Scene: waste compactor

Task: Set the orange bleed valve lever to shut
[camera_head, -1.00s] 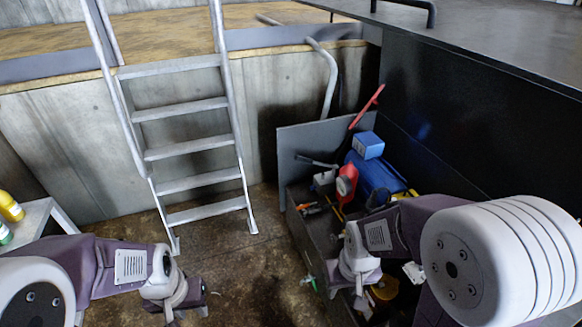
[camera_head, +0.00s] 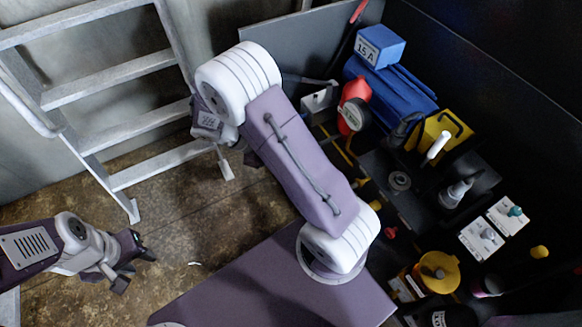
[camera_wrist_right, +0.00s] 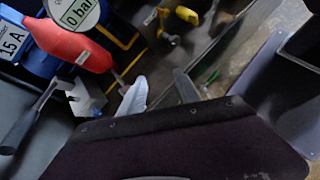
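I cannot make out the orange bleed valve lever for sure now; my right arm (camera_head: 295,165) covers part of the bench in the head view. A red body (camera_head: 357,95) with a round gauge (camera_head: 353,116) stands beside the arm; the gauge (camera_wrist_right: 75,10) reads 0 bar in the right wrist view. A grey block (camera_wrist_right: 85,97) and dark-handled lever (camera_wrist_right: 22,128) lie left of my right gripper (camera_wrist_right: 160,85). Its fingers are apart, with nothing clearly between them. My left gripper (camera_head: 136,268) is open and empty over the floor at left.
A blue tank (camera_head: 395,90) carries a blue box (camera_head: 380,46) marked 15 A. A yellow bracket (camera_head: 440,135), white switch plates (camera_head: 481,238) and a yellow knob (camera_head: 437,270) fill the right side.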

